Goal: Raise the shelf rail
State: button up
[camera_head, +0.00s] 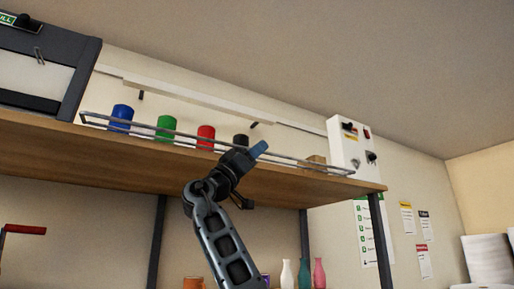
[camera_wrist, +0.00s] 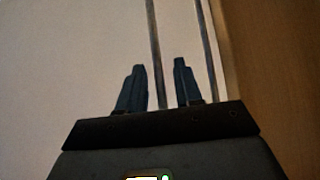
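The shelf rail (camera_head: 312,163) is a thin grey metal rail along the front edge of the wooden shelf. In the wrist view two thin bars run away from me, one (camera_wrist: 154,55) between the lines of my fingers and one further right. My gripper (camera_head: 259,149) is at the rail, right of its middle, in front of the black can. In the wrist view my gripper (camera_wrist: 160,85) has its two fingers apart, one on each side of the nearer bar. I cannot tell whether either finger touches it. My gripper hides part of the rail in the head view.
On the wooden shelf (camera_head: 90,148) stand a blue can (camera_head: 121,117), a green can (camera_head: 166,126), a red can (camera_head: 206,137) and a black can (camera_head: 241,141). A white control box (camera_head: 345,145) is at the right end. Several bottles (camera_head: 304,272) stand below.

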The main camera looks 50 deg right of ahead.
jog(key=shift+s+d+r, duration=0.1)
jog(key=shift+d+r, duration=0.2)
grip_shut()
